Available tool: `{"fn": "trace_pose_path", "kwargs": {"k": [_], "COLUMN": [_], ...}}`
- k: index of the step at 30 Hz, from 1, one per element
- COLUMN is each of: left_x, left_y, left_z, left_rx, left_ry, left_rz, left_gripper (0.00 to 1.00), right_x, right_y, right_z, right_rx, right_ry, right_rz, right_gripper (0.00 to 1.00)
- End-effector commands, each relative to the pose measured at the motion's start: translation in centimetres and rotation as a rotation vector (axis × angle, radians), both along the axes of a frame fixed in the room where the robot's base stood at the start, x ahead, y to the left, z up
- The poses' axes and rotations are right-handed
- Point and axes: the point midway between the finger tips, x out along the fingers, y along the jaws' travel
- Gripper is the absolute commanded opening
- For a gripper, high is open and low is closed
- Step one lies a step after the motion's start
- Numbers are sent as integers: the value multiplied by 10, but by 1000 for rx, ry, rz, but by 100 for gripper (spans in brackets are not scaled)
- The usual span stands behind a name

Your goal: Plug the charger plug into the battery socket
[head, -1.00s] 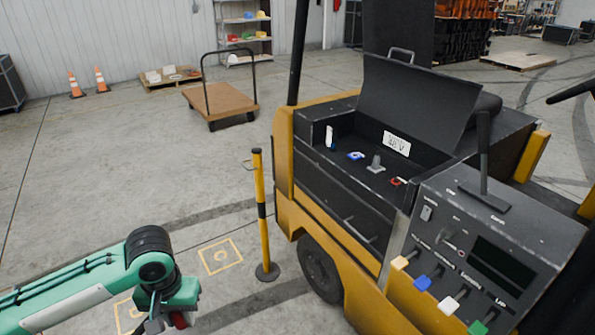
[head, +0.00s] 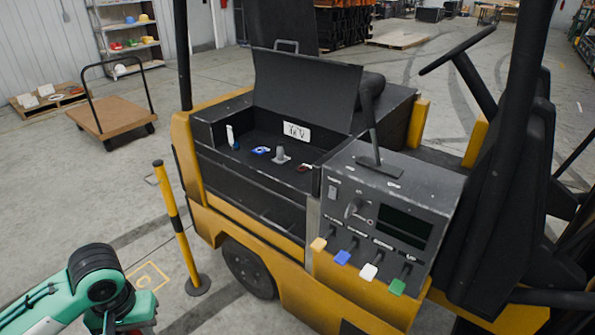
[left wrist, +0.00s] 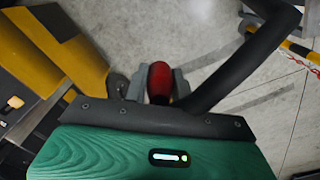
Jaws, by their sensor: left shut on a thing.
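My left gripper (left wrist: 158,85) is shut on a red, rounded thing (left wrist: 160,80), which looks like the charger plug. A thick black cable (left wrist: 238,65) runs beside it to the upper right. In the head view my left arm is at the bottom left, and its fingertips are cut off. The battery compartment (head: 255,180) of the yellow truck is open, with its black lid (head: 305,85) raised. Inside are a blue piece (head: 260,150), a grey post (head: 281,156) and a small red piece (head: 303,168). I cannot tell which is the socket. My right gripper is out of view.
A yellow and black post (head: 177,225) stands between my left arm and the truck. A control panel (head: 385,205) with coloured levers is right of the compartment. A flat cart (head: 112,115) stands at the back left. The floor left of the post is clear.

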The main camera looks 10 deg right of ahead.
Motion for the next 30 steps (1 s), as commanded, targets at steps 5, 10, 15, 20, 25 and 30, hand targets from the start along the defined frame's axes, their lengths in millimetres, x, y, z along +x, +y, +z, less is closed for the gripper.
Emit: {"fn": "trace_pose_path", "kwargs": {"k": [5, 10, 15, 20, 25, 30], "left_x": [-3, -14, -29, -38, -40, -40], "left_y": [-1, -2, -1, 0, 0, 0], "left_z": [-18, -71, -120, -145, -151, -150], "left_rx": [-4, -10, -6, -1, 0, 0], "left_ry": [6, 11, 8, 2, 0, 0], "left_rz": [4, 10, 8, 2, 0, 0], "left_gripper": [0, 0, 0, 0, 0, 0], "right_x": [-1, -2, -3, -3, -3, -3], "right_y": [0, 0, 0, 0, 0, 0], "right_z": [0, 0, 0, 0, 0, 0], "right_rx": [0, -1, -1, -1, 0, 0], "right_ry": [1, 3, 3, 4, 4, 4], "right_rz": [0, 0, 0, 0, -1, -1], "right_gripper": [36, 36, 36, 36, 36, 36]}}
